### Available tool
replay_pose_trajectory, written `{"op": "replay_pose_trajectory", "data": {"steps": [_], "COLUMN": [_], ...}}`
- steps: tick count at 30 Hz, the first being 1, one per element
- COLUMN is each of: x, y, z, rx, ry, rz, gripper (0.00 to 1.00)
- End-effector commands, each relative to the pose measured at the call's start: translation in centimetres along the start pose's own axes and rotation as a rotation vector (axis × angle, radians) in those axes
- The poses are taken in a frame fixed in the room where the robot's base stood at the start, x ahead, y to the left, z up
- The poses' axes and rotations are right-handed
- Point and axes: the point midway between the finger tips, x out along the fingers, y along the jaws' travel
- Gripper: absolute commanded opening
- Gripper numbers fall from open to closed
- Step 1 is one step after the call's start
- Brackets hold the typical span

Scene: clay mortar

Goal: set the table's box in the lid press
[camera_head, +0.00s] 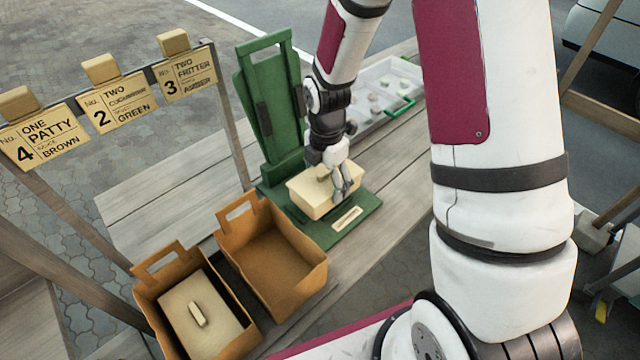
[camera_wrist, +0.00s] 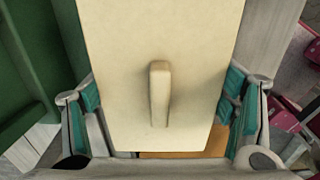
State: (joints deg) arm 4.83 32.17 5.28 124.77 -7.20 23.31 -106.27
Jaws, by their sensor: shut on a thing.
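The cream box (camera_head: 308,196) with its lid on is held in my gripper (camera_head: 342,182), over the base of the green lid press (camera_head: 345,232). I cannot tell whether the box rests on the base or hangs just above it. In the wrist view the box's lid (camera_wrist: 200,60) fills the middle, with a bar handle pointing along it. My fingers (camera_wrist: 160,100) have teal pads on both sides of the box. The press's tall green lever frame (camera_head: 262,105) stands upright behind the box.
Two orange bags stand front left: one empty (camera_head: 310,283), one (camera_head: 240,338) holding a cream lidded box (camera_head: 190,318). A clear tray (camera_head: 372,75) with small pieces sits behind the press. Order cards (camera_head: 118,103) hang on a rail at left. Bare planks (camera_head: 170,190) lie left of the press.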

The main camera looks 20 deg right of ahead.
Motion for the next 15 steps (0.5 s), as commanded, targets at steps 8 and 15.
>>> {"op": "replay_pose_trajectory", "data": {"steps": [8,15], "x": [0.5,3.4], "y": [2.2,2.1], "z": [0.6,0.5], "rx": [0.0,0.0], "ry": [0.001,0.002], "rz": [-0.002,-0.005], "gripper": [0.48,0.48]}}
